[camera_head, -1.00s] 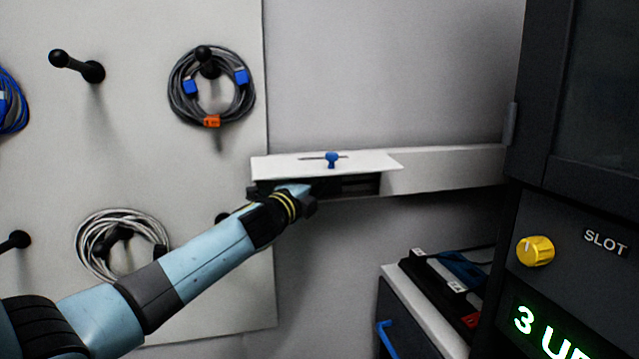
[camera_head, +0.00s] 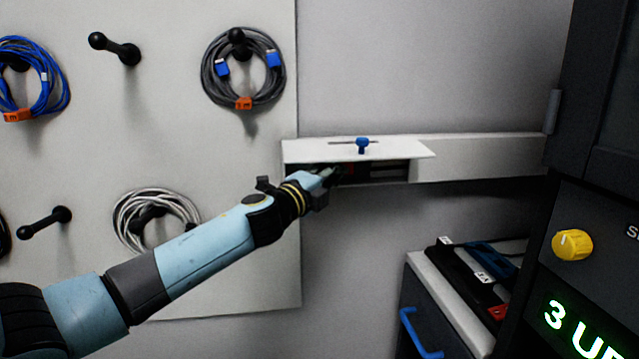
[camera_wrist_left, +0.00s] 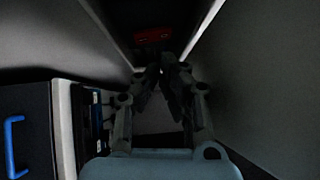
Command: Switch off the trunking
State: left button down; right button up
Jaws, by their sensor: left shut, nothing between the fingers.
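The white trunking (camera_head: 480,158) runs along the wall. Its flap (camera_head: 315,151), with a blue knob (camera_head: 362,144) on it, is raised, and the dark inside is open at the front. Something red (camera_head: 349,168) shows inside; in the left wrist view it is a red piece (camera_wrist_left: 152,36) beyond the fingertips. My left gripper (camera_head: 334,174) is shut and empty at the opening, just under the flap. In the left wrist view its fingertips (camera_wrist_left: 163,69) meet below the red piece; I cannot tell whether they touch it. My right gripper is out of view.
A pegboard (camera_head: 215,190) with coiled cables, such as a grey one (camera_head: 210,80), stands at the left. A dark cabinet with a yellow knob (camera_head: 572,245) is at the right. A drawer unit with a blue handle (camera_head: 418,335) stands below the trunking.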

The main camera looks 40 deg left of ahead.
pick_arm(q)
jog(key=s, duration=0.6)
jog(key=shift+s+d+f, duration=0.2)
jog(key=shift+s+d, duration=0.05)
jog(key=shift+s, duration=0.05)
jog(key=s+f+n+g+y+b, duration=0.1)
jog(key=s+f+n+g, duration=0.3)
jog(key=f, duration=0.9)
jog(key=s+f+n+g+b, duration=0.15)
jog(key=s+f, duration=0.45)
jog(key=f, duration=0.6)
jog(key=s+f+n+g+y, duration=0.1)
jog(key=s+f+n+g, duration=0.3)
jog(key=f, duration=0.9)
jog(key=s+d+f+n+g+h+b, duration=0.1)
jog(key=s+d+f+n+g, duration=0.25)
jog(key=s+f, duration=1.2)
jog(key=s+d+f+n+g, duration=0.2)
jog(key=s+d+f, duration=0.1)
jog(key=s, duration=0.8)
jog(key=s+d+f+n+g+h, duration=0.1)
jog(key=s+d+f+n+g, duration=0.2)
jog(key=s, duration=0.8)
jog(key=shift+s+d+f+h, duration=0.2)
jog(key=shift+d+f+h, duration=0.1)
jog(key=shift+d+f, duration=0.2)
jog(key=shift+w, duration=0.15)
